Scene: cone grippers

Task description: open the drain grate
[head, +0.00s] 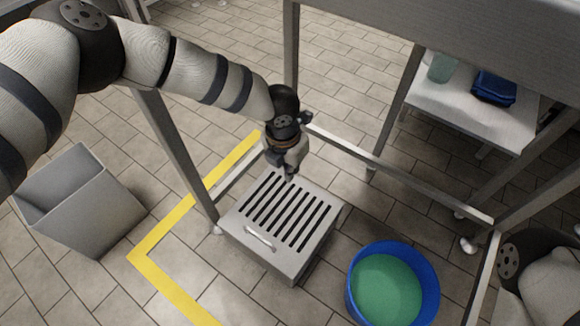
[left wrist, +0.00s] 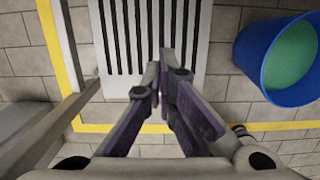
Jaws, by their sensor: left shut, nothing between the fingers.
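The drain grate (head: 287,212) is a light grey slotted panel on top of a low box on the floor, with a bar handle (head: 261,239) near its front edge. The grate lies flat and looks closed. My left gripper (head: 288,177) is over the far edge of the grate, on the side away from the handle. In the left wrist view the grate (left wrist: 196,84) fills the top middle, and the gripper's fingers (left wrist: 160,72) are together with nothing between them. I cannot tell whether the fingertips touch the grate. My right gripper is out of view.
A blue bucket (head: 353,300) with green contents stands right of the box. A grey bin (head: 115,215) stands at the left. Metal table legs (head: 178,155) and rails (head: 400,176) frame the grate. Yellow tape (head: 160,228) marks the floor. A shelf (head: 465,112) holds a folded blue cloth (head: 494,88).

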